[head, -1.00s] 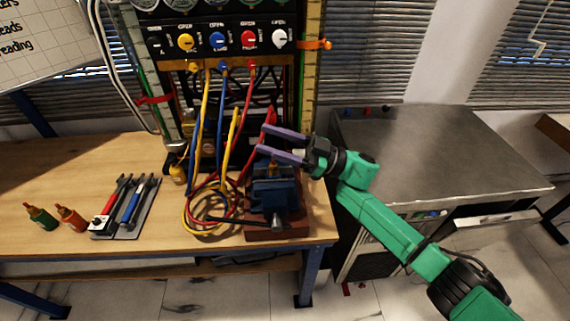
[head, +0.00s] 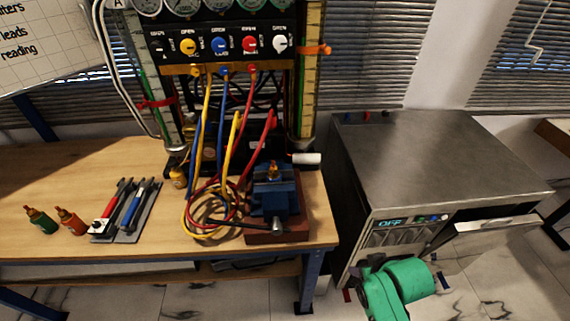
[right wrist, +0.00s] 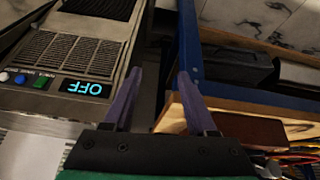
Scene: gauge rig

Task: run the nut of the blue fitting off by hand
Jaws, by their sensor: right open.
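The blue fitting (head: 223,69) sits on the brass-coloured strip under the valve panel, with a blue hose (head: 220,110) hanging from it. It is between the yellow and red fittings, and its nut is too small to make out. My right arm shows low in the head view, in front of the grey cabinet, well away from the fitting. My right gripper (right wrist: 159,72) is open and empty in the right wrist view, its purple fingers apart beside the bench edge. My left gripper is not in view.
A blue vise (head: 272,195) holding a small brass part (head: 272,169) stands at the bench's right end. A white cylinder (head: 306,158) lies behind it. A tool tray (head: 145,222) and two small bottles are at left. The grey cabinet (head: 440,160) reads OFF.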

